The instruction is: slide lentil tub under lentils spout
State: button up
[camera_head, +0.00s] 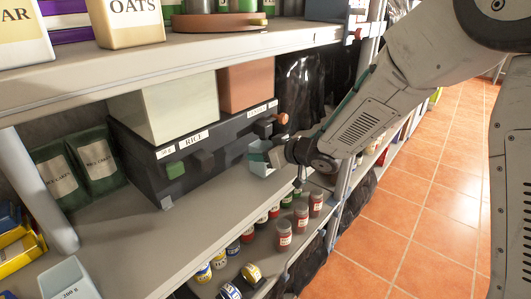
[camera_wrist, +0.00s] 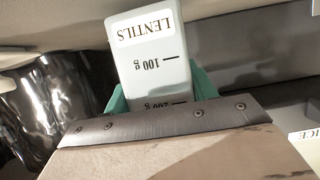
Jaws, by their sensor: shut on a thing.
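A pale tub (camera_wrist: 150,62) labelled LENTILS, with 100 g and 200 g marks, fills the upper middle of the wrist view. My gripper (camera_wrist: 158,92) is shut on it, with green finger pads along both its sides. In the head view my gripper (camera_head: 264,156) is at the right end of a dark dispenser box (camera_head: 135,155), just above the shelf. Whether the tub is directly under this spout cannot be told.
Another pale tub (camera_head: 67,280) stands at the lower left. The shelf (camera_head: 150,240) before the box is clear. Jars (camera_head: 285,234) and cans stand below.

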jog(key=shift+f, duration=0.35)
dwell(0.4)
jog(key=o, duration=1.1)
